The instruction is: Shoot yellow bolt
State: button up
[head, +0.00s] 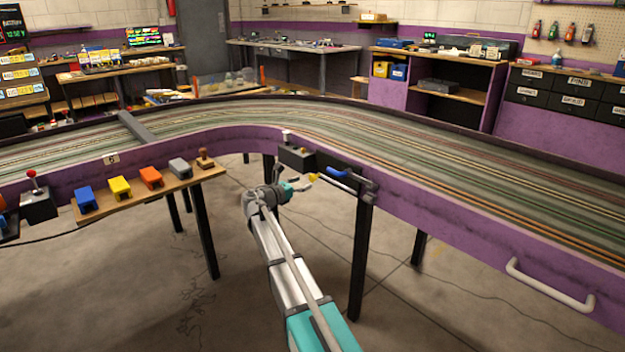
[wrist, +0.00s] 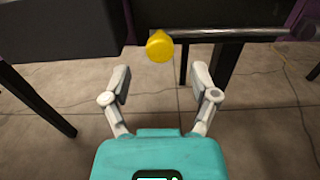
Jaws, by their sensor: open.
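The yellow bolt knob (head: 313,177) shows at the left end of a metal rod on the purple track wall, just under a black box. In the wrist view the yellow knob (wrist: 159,46) is round and lies ahead of my gripper, with the metal rod (wrist: 225,33) running right from it. My gripper (head: 300,185) is close to the knob in the head view. In the wrist view my gripper (wrist: 163,78) has its two fingers spread apart with nothing between them. The knob is beyond the fingertips, and I see no contact.
A blue handle (head: 334,172) sits on the same fitting. The black box (head: 296,157) is fixed to the purple track wall (head: 450,212). Black table legs (head: 360,255) stand close to my arm. A wooden shelf (head: 150,190) with coloured blocks is at left. A white handle (head: 548,287) is at right.

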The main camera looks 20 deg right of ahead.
aim_at(311, 179)
jog(key=shift+x, duration=2.45)
jog(key=shift+c, duration=0.3)
grip_shut()
